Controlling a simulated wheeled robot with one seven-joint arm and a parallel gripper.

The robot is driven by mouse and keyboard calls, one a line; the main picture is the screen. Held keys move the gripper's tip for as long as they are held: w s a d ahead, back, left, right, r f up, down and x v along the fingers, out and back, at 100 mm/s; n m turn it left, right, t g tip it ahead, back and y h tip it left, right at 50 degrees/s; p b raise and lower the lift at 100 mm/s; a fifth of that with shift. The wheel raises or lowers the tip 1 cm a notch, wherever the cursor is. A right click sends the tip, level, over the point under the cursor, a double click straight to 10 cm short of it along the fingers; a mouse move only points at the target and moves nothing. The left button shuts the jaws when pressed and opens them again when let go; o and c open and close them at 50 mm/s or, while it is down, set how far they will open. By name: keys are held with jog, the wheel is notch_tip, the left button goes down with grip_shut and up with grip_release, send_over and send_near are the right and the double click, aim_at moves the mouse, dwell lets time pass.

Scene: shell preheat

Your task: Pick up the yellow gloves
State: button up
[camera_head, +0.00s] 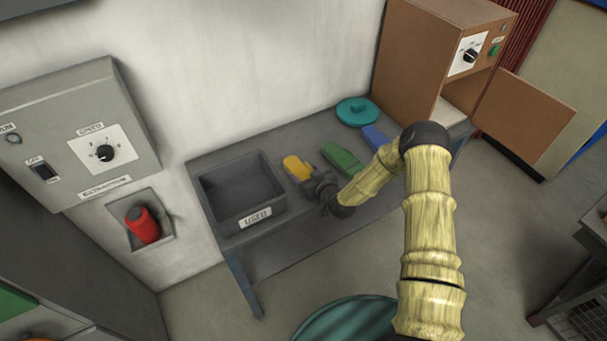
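The yellow gloves (296,166) lie on the grey table, just right of the dark bin. My gripper (312,184) is low over the table, at the near right side of the yellow gloves. It overlaps their near end in this view, and I cannot tell whether it touches them. The fingers are small and dark, and I cannot tell whether they are open or shut. Part of the gloves' near end is hidden behind the gripper.
A dark bin labelled USED (243,218) stands left of the gloves. Green gloves (342,157) and a blue item (374,137) lie to the right. A teal round lid-like object (357,111) is behind them. An open brown cabinet (415,60) stands at the table's right end.

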aim_at(307, 176)
jog(key=shift+r, duration=0.1)
jog(key=shift+c, duration=0.3)
notch_tip(307, 176, up, 10)
jog(key=b, duration=0.2)
dwell(0.7)
